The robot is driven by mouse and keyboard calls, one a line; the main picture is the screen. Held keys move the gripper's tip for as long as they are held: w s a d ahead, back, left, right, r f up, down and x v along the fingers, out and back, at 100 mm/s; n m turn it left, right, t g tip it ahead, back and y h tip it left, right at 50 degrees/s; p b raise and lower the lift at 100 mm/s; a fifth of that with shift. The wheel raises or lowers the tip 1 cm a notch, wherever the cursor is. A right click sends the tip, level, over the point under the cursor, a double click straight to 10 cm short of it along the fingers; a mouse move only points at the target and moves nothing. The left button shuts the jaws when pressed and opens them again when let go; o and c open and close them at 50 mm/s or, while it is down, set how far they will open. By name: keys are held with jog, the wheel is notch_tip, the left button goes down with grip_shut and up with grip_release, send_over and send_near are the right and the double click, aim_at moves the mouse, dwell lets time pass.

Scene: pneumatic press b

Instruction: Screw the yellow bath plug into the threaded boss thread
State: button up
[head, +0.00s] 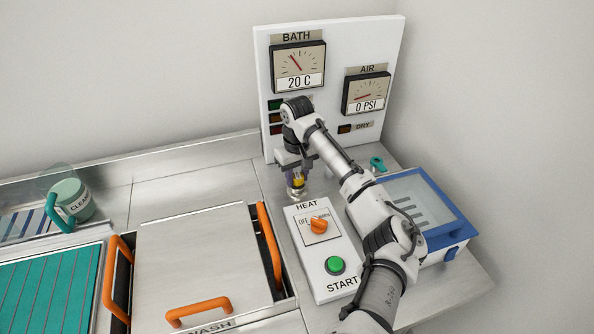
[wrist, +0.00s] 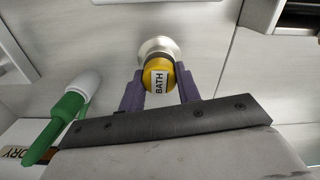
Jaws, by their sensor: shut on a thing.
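The yellow bath plug (wrist: 158,78), with a white label reading BATH, sits between my gripper's two purple fingers in the wrist view. My gripper (wrist: 159,90) is shut on it. A round pale metal boss (wrist: 154,48) shows just beyond the plug, in line with it; the plug meets or covers its opening. How far the thread is engaged is hidden. In the head view my gripper (head: 296,182) points down at the counter behind the heat panel, and the boss (head: 298,194) shows under the fingers.
The heat panel (head: 311,226), with an orange knob and green START button, stands just in front of my gripper. The gauge board (head: 333,120) rises behind. A blue-framed box (head: 440,225) is at right, the orange-handled wash lid (head: 200,255) at left. A green-and-white part (wrist: 75,100) lies near my gripper.

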dwell(0.3)
jog(key=shift+a+r+m+p, duration=0.1)
jog(key=shift+r+m+p, duration=0.1)
jog(key=shift+m+p, duration=0.4)
jog(key=shift+p, duration=0.45)
jog(key=shift+f+m, duration=0.25)
jog(key=shift+m, duration=0.15)
